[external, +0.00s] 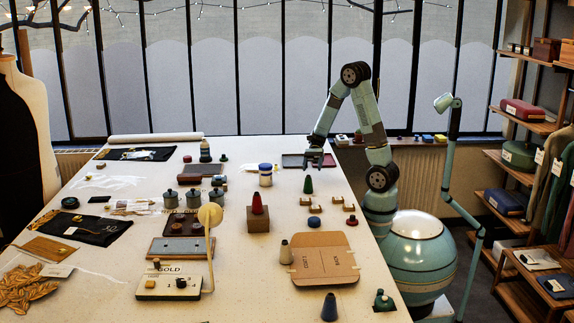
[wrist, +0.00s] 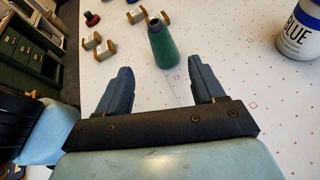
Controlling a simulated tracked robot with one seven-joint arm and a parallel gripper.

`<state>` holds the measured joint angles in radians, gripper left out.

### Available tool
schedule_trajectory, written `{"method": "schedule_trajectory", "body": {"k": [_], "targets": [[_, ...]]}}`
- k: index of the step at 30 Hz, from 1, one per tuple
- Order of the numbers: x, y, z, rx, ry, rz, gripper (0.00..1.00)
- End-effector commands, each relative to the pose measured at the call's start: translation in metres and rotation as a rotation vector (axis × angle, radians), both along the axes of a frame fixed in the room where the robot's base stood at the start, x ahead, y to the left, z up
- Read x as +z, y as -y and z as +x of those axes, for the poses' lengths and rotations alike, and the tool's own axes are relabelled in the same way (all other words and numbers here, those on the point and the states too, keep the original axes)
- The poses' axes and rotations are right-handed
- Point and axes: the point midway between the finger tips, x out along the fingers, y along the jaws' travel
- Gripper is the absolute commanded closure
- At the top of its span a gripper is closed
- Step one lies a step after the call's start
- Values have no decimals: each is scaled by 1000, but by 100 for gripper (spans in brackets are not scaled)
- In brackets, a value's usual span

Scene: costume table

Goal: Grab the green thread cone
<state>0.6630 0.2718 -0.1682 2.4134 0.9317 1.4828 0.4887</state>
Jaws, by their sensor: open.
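The green thread cone (external: 308,185) stands upright on the white table, near its right side. In the wrist view the green cone (wrist: 163,46) is just beyond my fingertips, roughly in line with the gap between them. My gripper (external: 314,158) is above the table, a little behind the cone in the external view. In the wrist view my gripper (wrist: 160,80) has its two fingers spread wide with nothing between them. The cone is in full view and apart from the fingers.
A blue-labelled jar (wrist: 299,35) stands right of the cone in the wrist view. Small wooden spools (wrist: 103,49) and a red-topped piece (wrist: 91,18) are to the left. A red cone on a wooden block (external: 258,215) and a cardboard piece (external: 323,262) are nearby. A dark tray (external: 293,160) lies behind.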

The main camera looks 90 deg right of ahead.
Motion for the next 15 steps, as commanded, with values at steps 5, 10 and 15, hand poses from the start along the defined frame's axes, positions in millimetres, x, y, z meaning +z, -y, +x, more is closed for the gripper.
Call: {"method": "schedule_trajectory", "body": {"k": [5, 10, 15], "targets": [[-10, -25, 5, 5, -3, 1, 32], [-21, -51, 12, 6, -2, 0, 32], [-29, -69, 18, 5, -1, -1, 32]]}}
